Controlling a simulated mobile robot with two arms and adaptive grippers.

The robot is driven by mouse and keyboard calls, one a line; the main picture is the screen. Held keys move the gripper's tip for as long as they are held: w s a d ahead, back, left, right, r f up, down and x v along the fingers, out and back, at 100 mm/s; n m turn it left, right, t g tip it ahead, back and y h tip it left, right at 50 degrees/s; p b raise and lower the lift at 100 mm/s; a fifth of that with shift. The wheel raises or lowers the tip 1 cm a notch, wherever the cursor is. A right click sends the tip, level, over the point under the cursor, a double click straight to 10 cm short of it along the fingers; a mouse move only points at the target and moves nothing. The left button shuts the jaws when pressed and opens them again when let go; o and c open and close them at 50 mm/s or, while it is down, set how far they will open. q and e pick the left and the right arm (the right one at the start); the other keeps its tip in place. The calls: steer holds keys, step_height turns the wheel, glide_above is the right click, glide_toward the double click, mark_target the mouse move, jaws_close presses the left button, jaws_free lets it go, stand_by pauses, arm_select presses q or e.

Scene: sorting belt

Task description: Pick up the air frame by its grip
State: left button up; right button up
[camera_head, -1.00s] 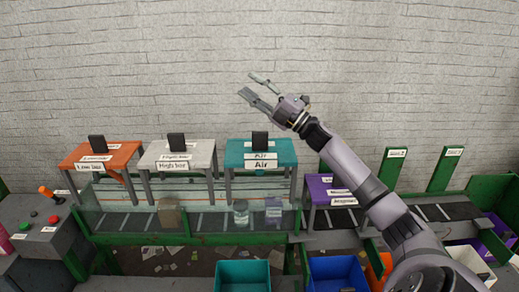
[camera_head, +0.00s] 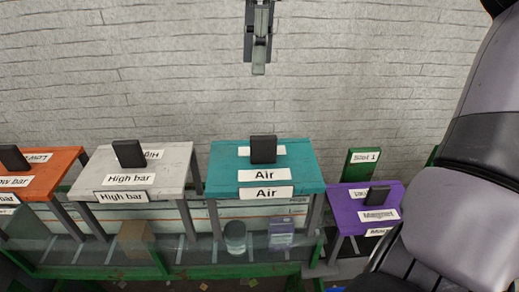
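The air frame (camera_head: 224,174) is a teal table-like stand with white "Air" labels, standing in the middle of the camera_head view. Its grip (camera_head: 263,149) is a black upright block on its top. My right gripper (camera_head: 259,62) hangs above the grip, pointing down and apart from it. The gripper shows nearly edge-on, so I cannot tell how far apart its fingers are. Nothing shows in it. My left gripper is not in view.
A white "High bar" frame (camera_head: 165,174) and an orange "Low bar" frame (camera_head: 55,167) stand to the left. A purple "Magnet" frame (camera_head: 345,203) stands to the right. A jar (camera_head: 235,237) and a brown box (camera_head: 136,239) sit on the belt below.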

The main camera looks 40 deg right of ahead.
glide_toward(264, 136)
steer(key=shift+w+a+f+h, duration=0.1)
steer(key=shift+a+f+h, duration=0.15)
steer(key=shift+a, duration=0.25)
step_height(264, 136, down, 5)
steer(key=shift+w+r+p, duration=0.2)
steer(key=shift+p, duration=0.3)
steer(key=shift+f, duration=0.6)
steer(key=shift+s+f, duration=0.1)
steer(key=shift+f, duration=0.1)
step_height(264, 136, down, 4)
steer(key=shift+s+d+r+p, duration=0.15)
steer(key=shift+d+p, duration=0.05)
steer(key=shift+p, duration=0.65)
steer(key=shift+f, duration=0.55)
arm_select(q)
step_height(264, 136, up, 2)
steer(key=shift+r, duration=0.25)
arm_select(e)
steer(key=shift+c, duration=0.6)
